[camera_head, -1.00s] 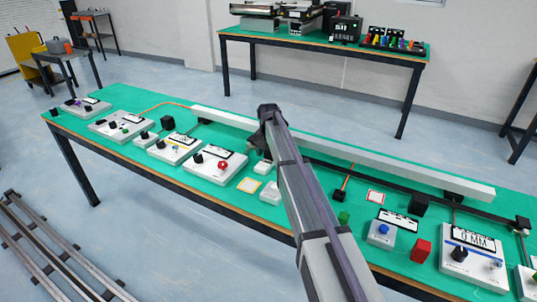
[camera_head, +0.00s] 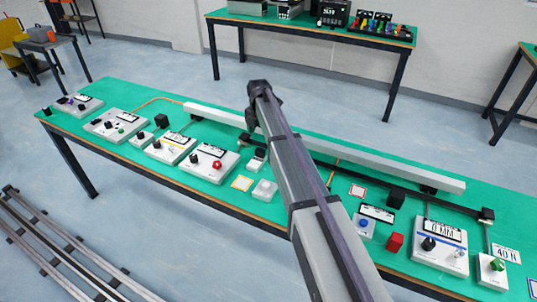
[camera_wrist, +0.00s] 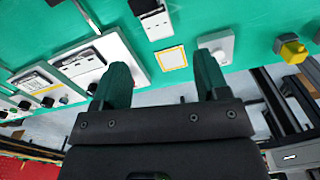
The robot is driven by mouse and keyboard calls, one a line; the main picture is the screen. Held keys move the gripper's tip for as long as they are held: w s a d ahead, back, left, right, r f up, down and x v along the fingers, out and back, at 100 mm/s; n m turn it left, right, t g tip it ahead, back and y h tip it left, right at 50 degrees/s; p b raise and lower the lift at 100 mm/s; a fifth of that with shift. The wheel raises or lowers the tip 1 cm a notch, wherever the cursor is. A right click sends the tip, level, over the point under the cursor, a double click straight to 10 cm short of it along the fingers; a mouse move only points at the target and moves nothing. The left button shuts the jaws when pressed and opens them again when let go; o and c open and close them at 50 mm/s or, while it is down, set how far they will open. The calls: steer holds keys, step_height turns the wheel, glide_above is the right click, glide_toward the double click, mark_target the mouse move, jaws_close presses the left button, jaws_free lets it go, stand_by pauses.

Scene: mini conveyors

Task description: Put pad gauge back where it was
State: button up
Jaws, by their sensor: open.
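My gripper (camera_wrist: 163,82) is open, with two green fingers apart and nothing between them. In the wrist view, a yellow-bordered white square (camera_wrist: 172,58) lies just beyond the fingertips. It also shows on the bench in the head view (camera_head: 241,183). A small white device with a dark top (camera_wrist: 151,20) is beyond that square; it also shows in the head view (camera_head: 256,163). A pale block with a round top (camera_wrist: 216,45) is by the right finger, and in the head view (camera_head: 264,189) it is right of the square. I cannot tell which item is the pad gauge.
The green bench (camera_head: 215,135) holds white control boxes (camera_head: 209,163) at left and a long pale rail (camera_head: 330,150) behind. A red block (camera_head: 395,243) and a red-bordered square (camera_head: 357,190) are at right. My arm hides part of the bench middle.

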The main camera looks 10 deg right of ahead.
steer(key=s+a+m, duration=0.1)
steer(key=s+m, duration=2.5)
steer(key=s, duration=1)
steer(key=shift+s+a, duration=0.2)
steer(key=shift+s, duration=0.1)
steer(key=shift+r+p, duration=0.65)
